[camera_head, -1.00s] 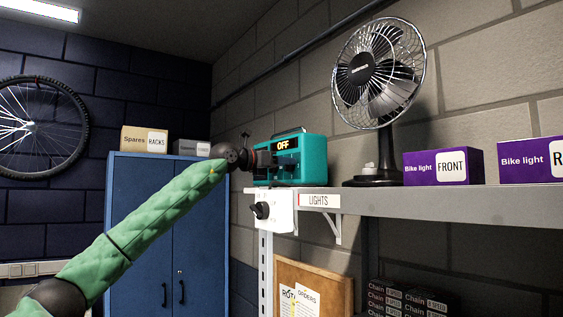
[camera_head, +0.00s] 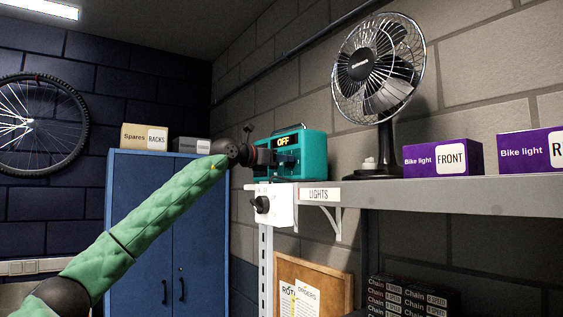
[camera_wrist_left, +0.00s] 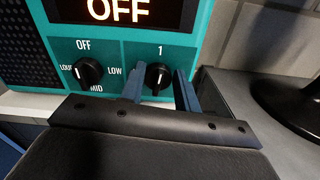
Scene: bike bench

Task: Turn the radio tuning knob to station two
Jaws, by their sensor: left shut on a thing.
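The teal radio (camera_head: 316,150) stands on the left end of the grey shelf, its display reading OFF. In the left wrist view its front (camera_wrist_left: 120,50) shows two black knobs. The right one, under a "1", is the tuning knob (camera_wrist_left: 158,77); the left one (camera_wrist_left: 88,72) is marked OFF, LOW, MID and LOUD. My left gripper (camera_wrist_left: 160,88) has a blue finger on each side of the tuning knob and is shut on it. The fingers and palm hide any marks beside and below that knob. In the head view my left gripper (camera_head: 284,159) meets the radio's front.
A white lights switch box (camera_head: 284,212) hangs on the shelf (camera_head: 430,198) edge just below the gripper. A fan (camera_head: 378,75) stands right of the radio. Purple bike light boxes (camera_head: 442,158) stand further right. A blue cabinet (camera_head: 150,210) stands behind my arm.

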